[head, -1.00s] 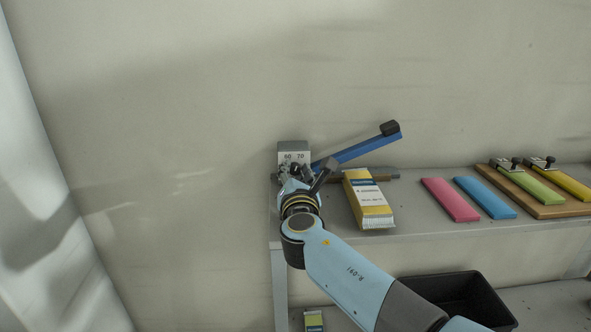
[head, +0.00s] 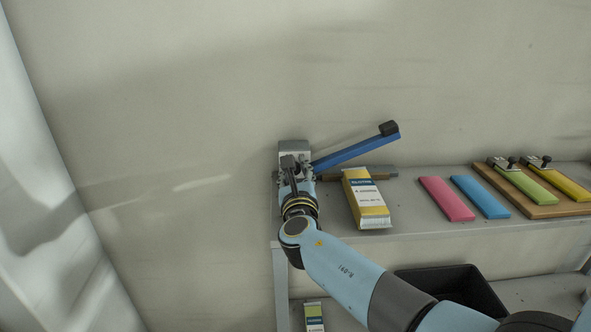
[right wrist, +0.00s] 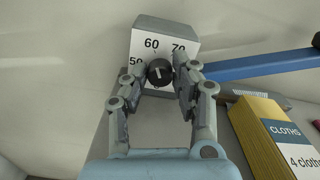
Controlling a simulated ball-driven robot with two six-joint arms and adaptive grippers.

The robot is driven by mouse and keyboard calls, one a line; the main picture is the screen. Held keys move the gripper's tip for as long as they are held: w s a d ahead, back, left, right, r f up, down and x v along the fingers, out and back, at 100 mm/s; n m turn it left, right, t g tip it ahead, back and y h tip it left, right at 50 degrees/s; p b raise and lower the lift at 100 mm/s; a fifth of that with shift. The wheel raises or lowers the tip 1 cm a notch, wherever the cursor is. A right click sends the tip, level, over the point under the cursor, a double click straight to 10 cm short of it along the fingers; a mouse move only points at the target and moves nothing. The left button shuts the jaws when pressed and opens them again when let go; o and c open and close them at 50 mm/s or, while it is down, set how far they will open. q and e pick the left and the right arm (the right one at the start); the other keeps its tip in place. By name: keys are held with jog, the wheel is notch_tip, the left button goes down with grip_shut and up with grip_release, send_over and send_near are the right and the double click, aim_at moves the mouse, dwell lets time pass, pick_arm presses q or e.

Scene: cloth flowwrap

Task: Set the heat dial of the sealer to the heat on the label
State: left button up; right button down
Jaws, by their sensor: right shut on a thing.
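The sealer (head: 293,147) is a grey box at the left end of the shelf, with a raised blue lever arm (head: 355,150). In the right wrist view its face (right wrist: 165,32) shows 50, 60 and 70 around a black heat dial (right wrist: 160,72). The dial's pale mark points roughly upward; its exact setting is hard to tell. My right gripper (right wrist: 160,80) is shut on the dial, a finger on each side; in the head view the gripper (head: 296,170) hides the dial. A yellow, white and blue cloth pack (head: 367,198) has a label (right wrist: 295,145) whose heat I cannot read.
A pink bar (head: 446,198) and a blue bar (head: 480,197) lie right of the pack. A wooden board (head: 535,208) holds green and yellow bars with clamps. A black bin (head: 455,285) and another small pack (head: 314,317) are below the shelf (head: 420,228).

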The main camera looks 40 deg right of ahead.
jog(key=shift+f+n, duration=0.15)
jog(key=shift+n, duration=0.25)
jog(key=c, duration=1.1)
grip_release()
jog(key=shift+o, duration=0.2)
jog(key=v, duration=1.2)
jog(key=shift+s, duration=0.1)
